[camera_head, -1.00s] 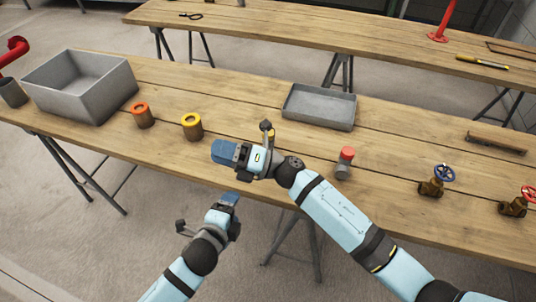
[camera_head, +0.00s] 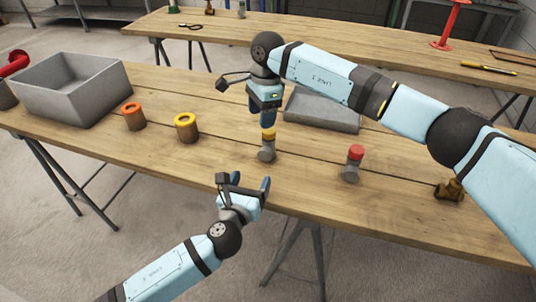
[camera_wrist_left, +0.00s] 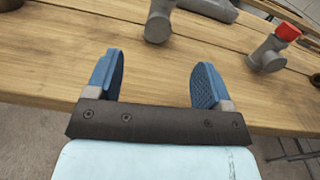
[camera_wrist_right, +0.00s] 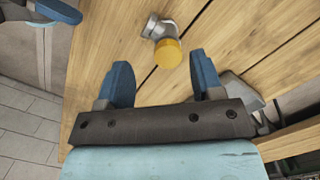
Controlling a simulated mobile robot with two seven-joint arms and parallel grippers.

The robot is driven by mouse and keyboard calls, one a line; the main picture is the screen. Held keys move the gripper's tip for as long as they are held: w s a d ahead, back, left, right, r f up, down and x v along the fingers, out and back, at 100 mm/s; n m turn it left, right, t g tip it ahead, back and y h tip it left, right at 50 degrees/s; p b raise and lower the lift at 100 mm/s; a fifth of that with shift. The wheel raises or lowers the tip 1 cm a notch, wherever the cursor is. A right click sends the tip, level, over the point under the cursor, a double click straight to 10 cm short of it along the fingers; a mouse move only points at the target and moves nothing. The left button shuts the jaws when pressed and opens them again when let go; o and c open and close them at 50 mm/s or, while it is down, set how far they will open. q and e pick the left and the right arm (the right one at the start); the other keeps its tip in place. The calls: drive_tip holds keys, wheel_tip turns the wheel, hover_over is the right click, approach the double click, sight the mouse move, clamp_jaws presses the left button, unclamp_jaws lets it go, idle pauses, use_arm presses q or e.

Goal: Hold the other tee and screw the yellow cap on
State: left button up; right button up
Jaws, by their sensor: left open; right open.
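A grey tee (camera_head: 266,154) stands on the near part of the table with a yellow cap (camera_head: 268,136) at its top; I cannot tell how far it is threaded. My right gripper (camera_head: 267,122) points down just above the cap, open. In the right wrist view the cap (camera_wrist_right: 168,53) lies ahead of the open fingers (camera_wrist_right: 160,82), not between them. My left gripper (camera_head: 246,184) is open and empty at the table's near edge, short of the tee. The tee's lower part (camera_wrist_left: 157,24) shows beyond its fingers (camera_wrist_left: 153,80). Another tee (camera_head: 351,172) with a red cap (camera_head: 355,152) stands to the right.
A yellow-ringed brown cylinder (camera_head: 187,130) and an orange-ringed one (camera_head: 133,118) stand to the left, near a large grey bin (camera_head: 75,97). A shallow grey tray (camera_head: 330,112) lies behind my right arm. A brass valve (camera_head: 449,190) is partly hidden by that arm.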

sight(267, 147)
use_arm(q)
drive_tip(key=shift+w+d+m, duration=0.1)
drive_tip(key=shift+w+m, duration=0.1)
drive_tip(key=shift+m, duration=0.3)
use_arm(e)
drive_tip(key=shift+w+d+r+t+h, duration=0.3)
drive_tip(key=shift+w+d+r+h, duration=0.4)
drive_tip(key=shift+d, duration=0.3)
drive_tip(key=shift+w, duration=0.1)
use_arm(q)
drive_tip(key=shift+w, duration=0.1)
drive_tip(key=x, duration=1.3)
drive_tip(key=shift+w+d+r, duration=0.15)
drive_tip(key=shift+w+r, duration=0.05)
drive_tip(key=shift+w, duration=0.1)
clamp_jaws()
use_arm(e)
drive_tip(key=m, duration=0.4)
drive_tip(key=shift+a+m, duration=0.1)
drive_tip(key=shift+m, duration=0.3)
drive_tip(key=m, duration=0.4)
